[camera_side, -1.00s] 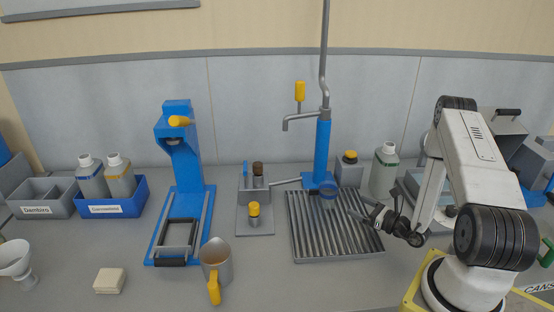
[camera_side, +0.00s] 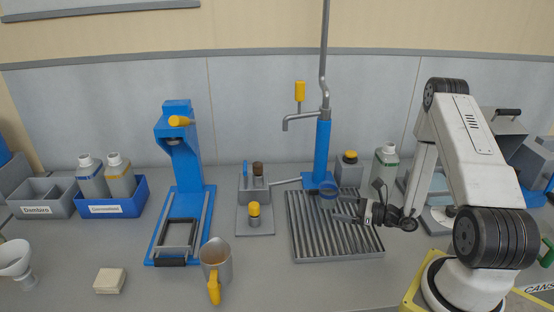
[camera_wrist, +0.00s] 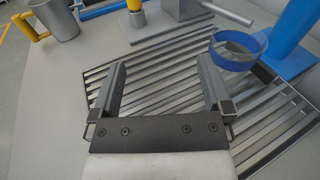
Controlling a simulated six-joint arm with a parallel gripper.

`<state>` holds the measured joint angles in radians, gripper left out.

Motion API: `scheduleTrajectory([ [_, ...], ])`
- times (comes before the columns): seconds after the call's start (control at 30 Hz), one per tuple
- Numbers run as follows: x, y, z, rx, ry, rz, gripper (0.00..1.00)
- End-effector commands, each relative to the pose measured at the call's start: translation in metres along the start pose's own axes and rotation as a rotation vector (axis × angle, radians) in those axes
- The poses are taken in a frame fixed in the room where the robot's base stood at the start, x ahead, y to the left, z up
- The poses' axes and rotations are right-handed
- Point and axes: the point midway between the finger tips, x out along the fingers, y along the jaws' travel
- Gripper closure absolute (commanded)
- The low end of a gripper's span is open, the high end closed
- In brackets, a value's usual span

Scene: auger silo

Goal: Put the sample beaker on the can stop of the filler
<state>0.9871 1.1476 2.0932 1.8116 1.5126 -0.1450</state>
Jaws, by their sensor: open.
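My gripper (camera_side: 342,209) is open and empty, low over the slatted grey tray. In the wrist view the jaws (camera_wrist: 162,80) stand wide apart with only slats between them. A blue ring (camera_side: 328,191), seemingly with a clear body below it, is just beyond the fingertips. In the wrist view the blue ring (camera_wrist: 238,45) is ahead and right of the jaws, apart from them; I cannot tell whether it is a beaker or a fixed hoop. The filler (camera_side: 322,150) is a blue column with a bent spout (camera_side: 300,121). A grey jug (camera_side: 215,257) with a yellow handle stands left.
The slatted tray (camera_side: 333,252) lies below my gripper. Bottles (camera_side: 384,170) stand behind right. A small fixture with a yellow-capped part (camera_side: 253,214) is left of the tray. A blue stand (camera_side: 183,150) with a sliding frame is farther left. The front bench is clear between jug and tray.

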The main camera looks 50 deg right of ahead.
Motion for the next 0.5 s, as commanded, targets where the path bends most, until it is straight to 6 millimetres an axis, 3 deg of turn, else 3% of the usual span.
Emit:
scheduleTrajectory([
  [0.2, 0.028, 0.072, 0.034, -0.156, 0.116, 0.440, 0.00],
  [0.5, 0.016, 0.154, 0.059, -0.510, 0.295, 0.995, 0.00],
])
